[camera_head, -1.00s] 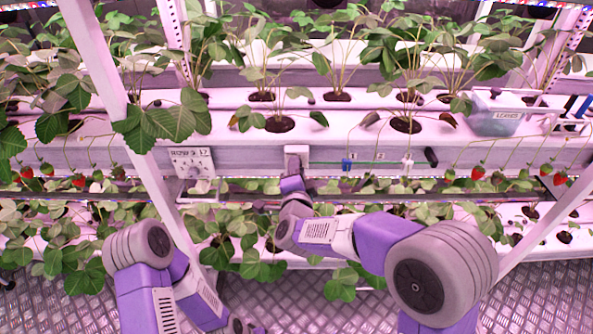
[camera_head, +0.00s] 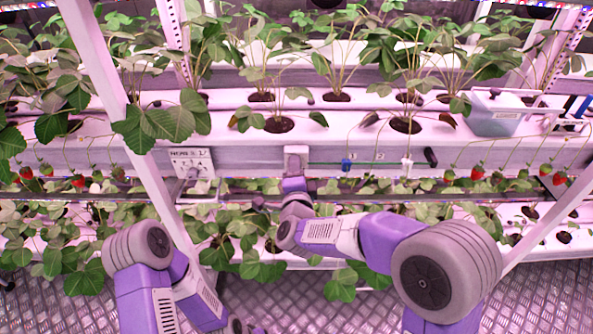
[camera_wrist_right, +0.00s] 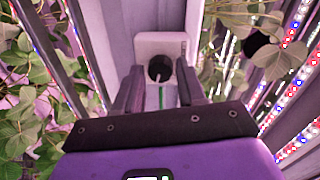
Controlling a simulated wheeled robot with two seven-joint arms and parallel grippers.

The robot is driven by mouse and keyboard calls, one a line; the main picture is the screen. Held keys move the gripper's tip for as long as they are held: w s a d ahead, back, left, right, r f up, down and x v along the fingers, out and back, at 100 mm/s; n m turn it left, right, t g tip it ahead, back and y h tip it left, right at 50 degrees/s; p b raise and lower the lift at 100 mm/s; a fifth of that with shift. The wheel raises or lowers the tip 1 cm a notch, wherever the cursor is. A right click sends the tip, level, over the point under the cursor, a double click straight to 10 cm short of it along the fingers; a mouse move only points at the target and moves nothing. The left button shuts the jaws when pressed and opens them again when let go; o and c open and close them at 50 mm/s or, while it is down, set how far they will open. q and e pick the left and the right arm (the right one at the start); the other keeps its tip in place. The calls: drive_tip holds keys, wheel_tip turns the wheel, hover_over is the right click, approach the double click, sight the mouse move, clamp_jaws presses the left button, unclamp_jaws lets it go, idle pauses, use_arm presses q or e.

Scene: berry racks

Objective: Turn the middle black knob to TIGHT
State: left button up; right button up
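In the right wrist view a round black knob (camera_wrist_right: 160,68) with a pale pointer mark sits on a light mounting block (camera_wrist_right: 161,45). The block also shows in the head view (camera_head: 297,150), on the front of the white gutter, where the knob itself cannot be made out. My right gripper (camera_wrist_right: 160,85) is open in front of the knob, one finger on each side with gaps between. In the head view the right gripper (camera_head: 294,176) is just below the block, its fingers hard to see. My left arm is low at the left; its gripper is not in view.
A labelled white panel (camera_head: 192,162) is left of the block. Leaves and rack posts flank the right gripper.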

drive_tip(key=shift+o, duration=1.2)
drive_tip(key=s+p, duration=0.1)
drive_tip(key=s, duration=0.6)
drive_tip(key=shift+s+r, duration=0.25)
drive_tip(key=shift+r, duration=0.05)
drive_tip(key=shift+d, duration=0.1)
drive_tip(key=s+d+f+n+g+y+p, duration=0.1)
drive_tip(key=d+f+n+g+p, duration=0.2)
drive_tip(key=f, duration=0.7)
drive_tip(key=s+d+f+n+g+y+p, duration=0.1)
drive_tip(key=s+d+f+n+g+p, duration=0.2)
drive_tip(key=f, duration=0.6)
drive_tip(key=s+d+f+n+g+y+p, duration=0.1)
drive_tip(key=s+f+n+g, duration=0.2)
drive_tip(key=s, duration=0.6)
drive_tip(key=s+d+f+n+g+y+p, duration=0.1)
drive_tip(key=s+d+f+n+g, duration=0.1)
drive_tip(key=s+f+n+g, duration=0.2)
drive_tip(key=s+f+g, duration=0.3)
drive_tip(key=s+f, duration=0.3)
drive_tip(key=shift+d+f, duration=0.15)
drive_tip(key=shift+d, duration=0.1)
